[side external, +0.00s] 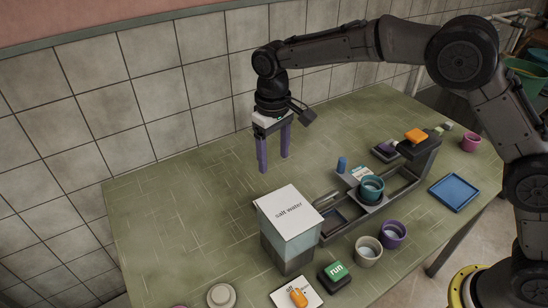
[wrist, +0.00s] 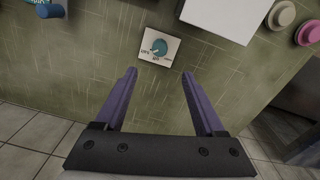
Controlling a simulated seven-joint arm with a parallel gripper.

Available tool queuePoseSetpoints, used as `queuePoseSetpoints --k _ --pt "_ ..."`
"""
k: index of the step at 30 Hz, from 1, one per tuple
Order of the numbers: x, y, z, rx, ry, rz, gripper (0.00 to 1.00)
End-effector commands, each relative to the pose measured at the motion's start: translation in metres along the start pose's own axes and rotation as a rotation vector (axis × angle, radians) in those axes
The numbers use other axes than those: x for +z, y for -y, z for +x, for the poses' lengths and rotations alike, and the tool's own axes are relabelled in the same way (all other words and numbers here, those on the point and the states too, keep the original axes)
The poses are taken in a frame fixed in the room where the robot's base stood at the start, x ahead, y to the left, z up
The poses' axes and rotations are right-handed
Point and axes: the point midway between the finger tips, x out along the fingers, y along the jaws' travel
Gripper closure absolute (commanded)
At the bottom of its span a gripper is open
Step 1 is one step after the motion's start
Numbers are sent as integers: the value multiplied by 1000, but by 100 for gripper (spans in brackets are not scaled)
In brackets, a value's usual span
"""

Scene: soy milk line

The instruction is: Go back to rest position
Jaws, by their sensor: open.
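My gripper (side external: 274,163) hangs from my bent arm over the back left of the green table, in front of the tiled wall. Its two purple fingers point down, spread apart with nothing between them. In the wrist view my gripper (wrist: 160,75) also shows open and empty. Just beyond its fingertips in that view is a white card with a teal dial (wrist: 159,47). I cannot clearly see this dial in the side view. The fingers look clear of the table.
A box labelled "salt water" (side external: 288,213) stands front right of my gripper. Right of it is a dark rail (side external: 340,230) with a teal cup (side external: 371,187). A green run button (side external: 336,272) and orange dial (side external: 298,296) sit in front.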

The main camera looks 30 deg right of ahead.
Motion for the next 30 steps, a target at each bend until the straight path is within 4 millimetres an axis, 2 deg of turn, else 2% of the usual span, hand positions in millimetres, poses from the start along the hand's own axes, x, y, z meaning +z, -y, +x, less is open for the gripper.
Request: queuePoseSetpoints --k 5,8,11,15,17,21,25,30 --pt "-1 -4 -2 0 -4 8 28" --pt "-3 -15 -25 -7 -49 30 28" --pt "5 -35 -67 -15 -117 66 28" --pt "42 -67 -124 -22 -201 124 28" --pt "62 -79 -142 -23 -234 145 28" --pt "114 -102 -175 -21 -307 187 28" --pt "167 -117 -190 -14 -369 221 28" --pt "238 -127 -190 0 -444 255 28"
